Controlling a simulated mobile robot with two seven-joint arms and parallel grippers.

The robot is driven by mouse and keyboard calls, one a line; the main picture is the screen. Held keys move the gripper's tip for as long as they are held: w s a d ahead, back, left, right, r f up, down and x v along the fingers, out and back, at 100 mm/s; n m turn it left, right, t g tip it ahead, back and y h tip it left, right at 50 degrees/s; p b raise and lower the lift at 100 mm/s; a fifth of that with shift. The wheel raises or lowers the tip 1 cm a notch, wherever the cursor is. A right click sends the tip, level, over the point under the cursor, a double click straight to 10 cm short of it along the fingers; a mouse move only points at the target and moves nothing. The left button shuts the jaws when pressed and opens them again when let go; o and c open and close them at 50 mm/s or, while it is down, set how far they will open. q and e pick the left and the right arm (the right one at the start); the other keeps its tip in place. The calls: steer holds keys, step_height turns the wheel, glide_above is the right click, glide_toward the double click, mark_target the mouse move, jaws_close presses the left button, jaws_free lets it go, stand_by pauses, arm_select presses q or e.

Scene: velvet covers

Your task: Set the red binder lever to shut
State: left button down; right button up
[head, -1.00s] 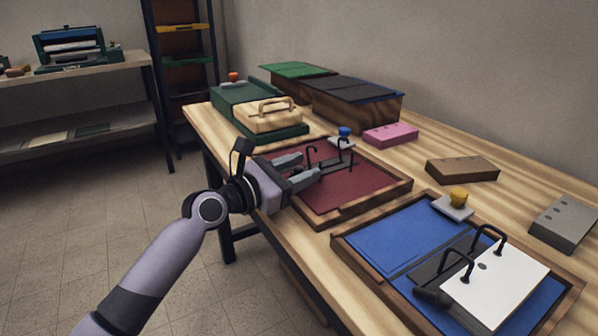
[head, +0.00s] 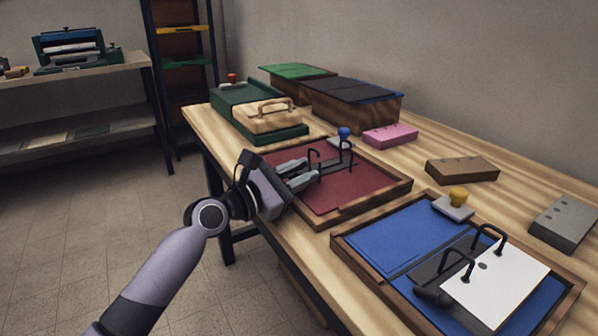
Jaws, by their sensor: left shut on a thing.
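The red binder (head: 368,188) lies open in a wooden-rimmed tray at the middle of the table. Its black rings (head: 347,158) stand up from a dark strip. My left gripper (head: 308,176) reaches over the binder's near left side and is shut on the red binder lever, beside the nearer ring. The fingers hide most of the lever, so its exact angle is hard to tell. The rings look nearly closed, but a small gap cannot be ruled out. My right gripper is not in view.
A blue binder (head: 405,240) with white paper (head: 497,285) on its rings lies at the front right. A yellow-knobbed piece (head: 456,203) and a blue-knobbed piece (head: 343,136) sit near the binders. Pink (head: 390,135), brown (head: 462,170) and grey (head: 565,222) blocks line the back.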

arm_select(q)
steer(key=shift+s+f+m, duration=0.1)
steer(key=shift+f+m, duration=0.2)
steer(key=shift+f, duration=0.1)
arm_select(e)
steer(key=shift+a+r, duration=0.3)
arm_select(q)
steer(key=c, duration=1.1)
jaws_free()
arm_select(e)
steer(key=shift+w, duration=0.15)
arm_select(q)
steer(key=shift+o, duration=0.2)
steer(key=shift+s+a, duration=0.35)
steer(key=p+v, duration=0.1)
steer(key=v, duration=0.4)
steer(key=shift+s+a+r, duration=0.1)
steer(key=shift+s+a, duration=0.05)
steer(key=shift+a, duration=0.1)
steer(key=shift+s+a, duration=0.15)
steer(key=shift+s, duration=0.1)
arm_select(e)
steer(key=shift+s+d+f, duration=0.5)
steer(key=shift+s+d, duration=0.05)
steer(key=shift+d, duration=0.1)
